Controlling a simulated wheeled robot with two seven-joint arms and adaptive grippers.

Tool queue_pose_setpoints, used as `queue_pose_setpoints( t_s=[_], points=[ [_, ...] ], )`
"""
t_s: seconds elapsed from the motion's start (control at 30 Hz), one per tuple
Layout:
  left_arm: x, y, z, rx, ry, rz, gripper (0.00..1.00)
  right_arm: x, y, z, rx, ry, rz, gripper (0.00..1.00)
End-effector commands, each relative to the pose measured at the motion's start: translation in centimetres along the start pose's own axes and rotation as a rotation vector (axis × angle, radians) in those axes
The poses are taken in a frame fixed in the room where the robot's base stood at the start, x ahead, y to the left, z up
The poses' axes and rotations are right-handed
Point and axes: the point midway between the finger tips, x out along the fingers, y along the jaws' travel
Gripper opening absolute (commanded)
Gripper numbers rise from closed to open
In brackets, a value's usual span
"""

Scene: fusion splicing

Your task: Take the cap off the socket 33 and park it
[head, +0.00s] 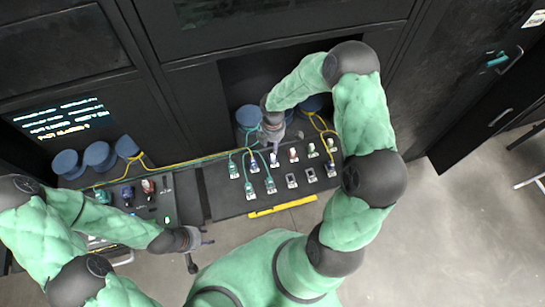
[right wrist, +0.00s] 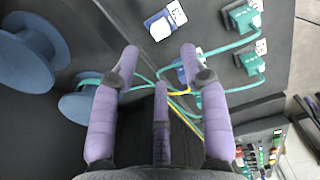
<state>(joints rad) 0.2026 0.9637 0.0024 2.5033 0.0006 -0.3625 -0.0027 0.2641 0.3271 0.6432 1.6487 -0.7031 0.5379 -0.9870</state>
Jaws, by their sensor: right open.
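The dark socket panel (head: 215,195) carries rows of small labelled sockets, some with green plugs. In the right wrist view a socket with a white and blue face (right wrist: 160,27) lies beyond the fingertips, beside a white label. My right gripper (head: 273,147) is above the back part of the panel. Its purple fingers (right wrist: 161,52) are spread, with nothing between the tips. My left gripper (head: 208,237) is at the panel's front left; its fingers are too small to judge.
Green plugs (right wrist: 241,18) with cables stand near the right gripper, and green and yellow cables pass beneath its fingers. Blue spools (right wrist: 30,50) stand at the back. A second console (head: 150,210) is on the left. Open floor (head: 440,240) lies to the right.

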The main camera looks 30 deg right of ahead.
Motion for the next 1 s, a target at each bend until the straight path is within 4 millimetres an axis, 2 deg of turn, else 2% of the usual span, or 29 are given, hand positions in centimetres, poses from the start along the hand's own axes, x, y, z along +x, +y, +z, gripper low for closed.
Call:
queue_pose_setpoints(
  t_s=[0.27,0.7,1.0],
  points=[
    [1.9,-0.7,-0.1,0.0,0.0,0.0,0.4,2.6,-0.1,0.0,0.0,0.001,-0.001,0.45],
    [5.9,-2.1,-0.2,0.0,0.0,0.0,0.4,8.0,-0.1,0.0,0.001,0.0,-0.001,0.45],
    [6.5,-2.3,-0.2,0.0,0.0,0.0,0.4,8.8,0.0,0.0,0.001,0.0,0.0,0.45]
  ],
)
